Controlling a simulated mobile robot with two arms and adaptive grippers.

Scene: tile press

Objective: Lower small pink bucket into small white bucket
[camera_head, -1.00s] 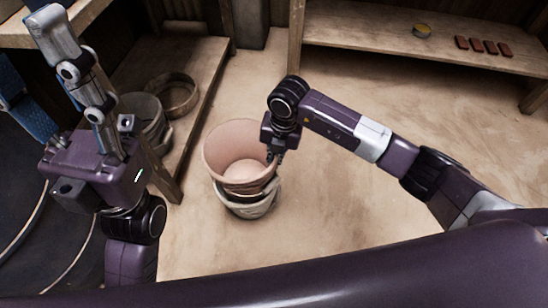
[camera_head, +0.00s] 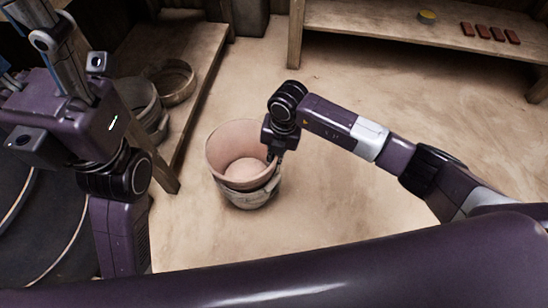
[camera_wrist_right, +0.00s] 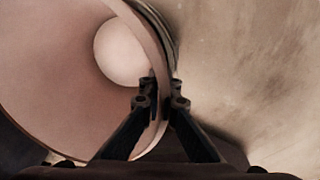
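The small pink bucket (camera_head: 226,146) is upright with its open mouth towards the head camera. Its lower part sits inside the small white bucket (camera_head: 248,199), which stands on the floor; the pink rim is above the white one. Whether the pink base touches the white bottom is hidden. My right gripper (camera_head: 272,155) is at the right side of the pink rim. In the right wrist view its fingertips (camera_wrist_right: 162,101) lie on both sides of the pink bucket's wall (camera_wrist_right: 60,75), gripping it. My left gripper (camera_head: 50,30) is at the upper left, partly cut off, away from both buckets.
Grey buckets (camera_head: 140,100) and a round ring-like container (camera_head: 172,82) stand on a low wooden shelf (camera_head: 205,60) at the left. A wooden bench (camera_head: 380,22) at the back holds a yellow tin (camera_head: 427,17) and several red bricks (camera_head: 484,32). Floor to the right is clear.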

